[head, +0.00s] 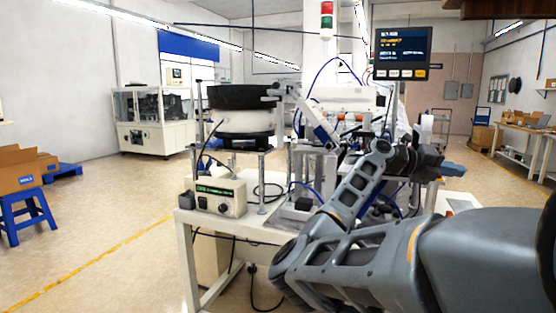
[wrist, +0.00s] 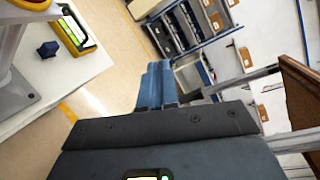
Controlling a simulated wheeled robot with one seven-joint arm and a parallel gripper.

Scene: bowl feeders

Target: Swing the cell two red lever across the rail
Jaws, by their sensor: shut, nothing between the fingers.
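I cannot make out the cell two red lever in either view. Small orange-red parts (head: 346,117) show on the feeder station in the head view, too small to identify. My arm crosses in front of the station's right side and hides part of it. My gripper (head: 453,169) is at the right of the station in the head view, pointing right. In the wrist view its blue fingers (wrist: 156,84) are together, with nothing between them. They point out past the table edge toward the floor and shelving, touching nothing visible.
A black-rimmed bowl feeder (head: 243,120) and a control box (head: 216,196) stand on the white table (head: 188,232). A display (head: 402,53) hangs above. The wrist view shows a yellow-black device (wrist: 74,30), a dark blue cube (wrist: 48,49) and a shelf rack (wrist: 188,26).

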